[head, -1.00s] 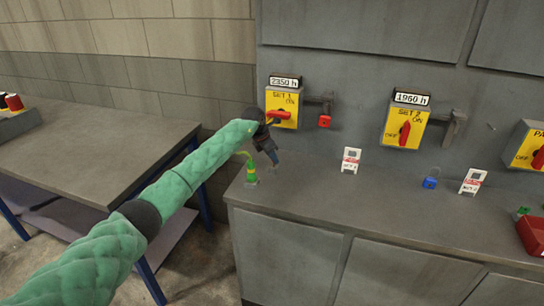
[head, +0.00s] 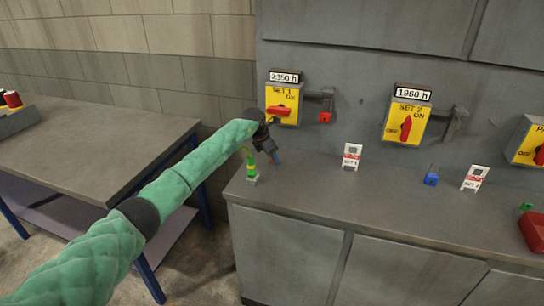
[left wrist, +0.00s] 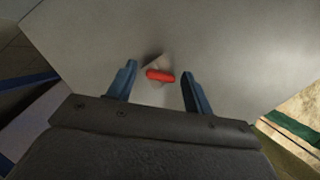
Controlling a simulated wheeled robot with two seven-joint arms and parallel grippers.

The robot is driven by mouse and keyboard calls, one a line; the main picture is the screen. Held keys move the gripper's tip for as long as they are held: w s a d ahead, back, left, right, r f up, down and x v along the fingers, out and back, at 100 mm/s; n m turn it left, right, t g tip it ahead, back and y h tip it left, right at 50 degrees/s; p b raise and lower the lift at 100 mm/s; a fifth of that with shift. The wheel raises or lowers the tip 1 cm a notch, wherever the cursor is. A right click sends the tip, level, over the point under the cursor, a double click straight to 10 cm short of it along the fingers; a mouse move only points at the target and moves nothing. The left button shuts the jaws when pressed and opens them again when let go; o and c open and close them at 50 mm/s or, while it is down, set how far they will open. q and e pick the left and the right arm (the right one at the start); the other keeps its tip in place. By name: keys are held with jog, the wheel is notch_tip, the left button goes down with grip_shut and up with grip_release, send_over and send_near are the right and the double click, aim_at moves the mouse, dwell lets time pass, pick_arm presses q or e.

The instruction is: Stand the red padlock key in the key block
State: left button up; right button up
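My left gripper (head: 275,157) hangs over the left end of the grey counter (head: 330,195), beside a small green and yellow item on a pale base (head: 251,178). In the left wrist view my left gripper (left wrist: 157,88) is open, its blue fingers apart. A small red bar-like piece (left wrist: 160,75), perhaps the red key, shows between and beyond the fingertips, with a pale patch around it. I cannot tell whether it touches the fingers. I cannot pick it out in the head view. I cannot clearly identify the key block. My right gripper is out of view.
A red padlock (head: 325,118) hangs beside the SET 1 switch (head: 283,104). The counter's middle is mostly clear.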

pick_arm(q)
jog(key=shift+r, duration=0.1)
jog(key=shift+a+r, duration=0.15)
jog(key=shift+r, duration=0.05)
jog(key=b+v, duration=0.3)
jog(key=v, duration=0.4)
jog(key=shift+s, duration=0.1)
